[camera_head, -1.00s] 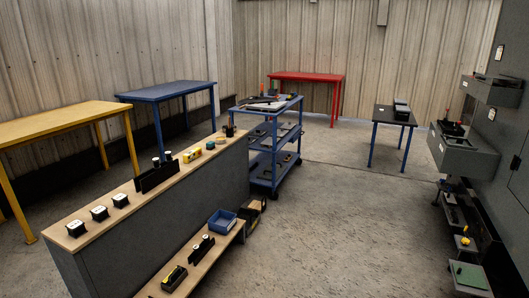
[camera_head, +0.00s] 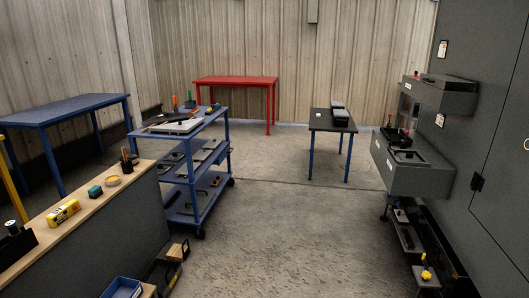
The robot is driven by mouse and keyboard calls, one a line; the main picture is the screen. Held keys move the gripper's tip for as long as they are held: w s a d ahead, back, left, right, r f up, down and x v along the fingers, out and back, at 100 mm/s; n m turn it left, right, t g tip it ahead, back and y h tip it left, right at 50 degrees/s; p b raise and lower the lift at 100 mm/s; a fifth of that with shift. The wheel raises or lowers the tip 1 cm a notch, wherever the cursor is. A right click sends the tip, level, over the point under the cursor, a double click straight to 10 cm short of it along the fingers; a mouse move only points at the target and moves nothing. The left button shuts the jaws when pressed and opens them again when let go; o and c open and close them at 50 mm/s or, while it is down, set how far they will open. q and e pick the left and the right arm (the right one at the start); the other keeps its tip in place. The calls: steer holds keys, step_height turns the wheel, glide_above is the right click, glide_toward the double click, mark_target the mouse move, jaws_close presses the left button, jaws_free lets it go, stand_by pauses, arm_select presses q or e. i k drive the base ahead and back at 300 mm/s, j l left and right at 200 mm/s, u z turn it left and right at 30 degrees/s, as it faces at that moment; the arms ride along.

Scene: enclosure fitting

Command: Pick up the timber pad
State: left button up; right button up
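A small light wood-coloured block (camera_head: 177,249) shows low down, just right of the end of the grey counter. It may be the timber pad, but it is too small to tell for sure. It lies on or against a dark item near the floor. Neither of my grippers is in view.
The long grey counter with a wooden top (camera_head: 82,219) stands at the left. A blue shelved cart (camera_head: 194,160) is beyond it. A black-topped table (camera_head: 332,122) and a red table (camera_head: 236,82) stand farther back. Grey wall units (camera_head: 412,176) line the right. The middle floor is clear.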

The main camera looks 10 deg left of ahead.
mark_target(177, 252)
steer(key=i+u, duration=0.1)
steer(key=i, duration=0.65)
steer(key=i+l+u, duration=0.1)
steer(key=i, duration=0.6)
steer(key=i+l+u, duration=0.1)
steer(key=i, duration=0.65)
